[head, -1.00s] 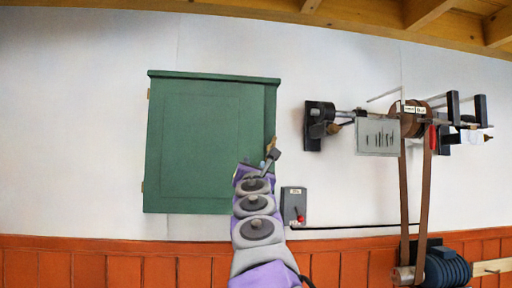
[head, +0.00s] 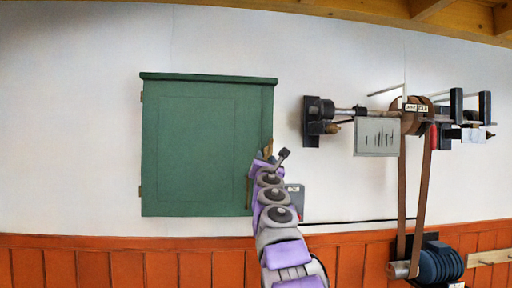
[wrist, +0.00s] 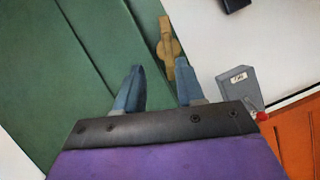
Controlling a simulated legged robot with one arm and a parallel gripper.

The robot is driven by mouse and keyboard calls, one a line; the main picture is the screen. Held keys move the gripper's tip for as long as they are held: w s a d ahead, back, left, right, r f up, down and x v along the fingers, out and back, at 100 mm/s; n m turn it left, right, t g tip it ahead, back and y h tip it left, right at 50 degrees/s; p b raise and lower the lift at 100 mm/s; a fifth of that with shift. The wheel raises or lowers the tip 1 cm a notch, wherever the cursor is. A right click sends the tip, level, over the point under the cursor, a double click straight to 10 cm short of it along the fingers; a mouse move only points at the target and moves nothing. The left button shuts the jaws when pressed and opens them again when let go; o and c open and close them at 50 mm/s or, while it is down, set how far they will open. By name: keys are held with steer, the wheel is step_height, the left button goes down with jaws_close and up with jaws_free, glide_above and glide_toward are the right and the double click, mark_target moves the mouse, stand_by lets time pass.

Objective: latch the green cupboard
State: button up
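The green cupboard (head: 195,145) hangs on the white wall, left of centre in the head view. Its door looks closed or almost closed; I cannot tell if it is flush. A brass latch (wrist: 168,42) is on the cupboard's right edge in the wrist view, standing roughly lengthwise along that edge. In the head view the latch (head: 268,147) shows partly above my gripper. My gripper (wrist: 159,80) is open and empty, its blue-grey fingertips apart, just short of the latch. The latch lies ahead of the right finger. My arm covers the cupboard's lower right edge.
A grey switch box (wrist: 238,88) with a red knob is close to the right of my gripper. A shaft with pulleys and a belt (head: 412,125) is on the wall to the right, above a blue motor (head: 440,265). Orange panelling (head: 120,265) runs along below.

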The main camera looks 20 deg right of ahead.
mark_target(269, 154)
steer(key=d+r+p, duration=0.1)
steer(key=d+p, duration=0.1)
steer(key=d, duration=0.3)
steer(key=shift+h, duration=0.3)
steer(key=a, duration=0.1)
steer(key=w+a+r, duration=0.1)
steer(key=a+p, duration=0.1)
steer(key=a, duration=0.1)
steer(key=shift+w+a+r, duration=0.1)
steer(key=shift+w+r, duration=0.05)
steer(key=shift+r, duration=0.1)
steer(key=shift+d+f, duration=0.25)
steer(key=shift+d, duration=0.2)
steer(key=shift+d+f, duration=0.2)
steer(key=shift+d, duration=0.25)
steer(key=shift+d+f, duration=0.15)
steer(key=shift+d, duration=0.1)
steer(key=c, duration=0.3)
steer(key=shift+w+d+f, duration=0.3)
steer(key=shift+w+f, duration=0.1)
steer(key=shift+w, duration=0.3)
steer(key=shift+c, duration=0.8)
steer(key=shift+a+r, duration=0.15)
steer(key=shift+r, duration=0.1)
jaws_close()
steer(key=shift+w+a+r, duration=0.1)
steer(key=shift+a, duration=0.2)
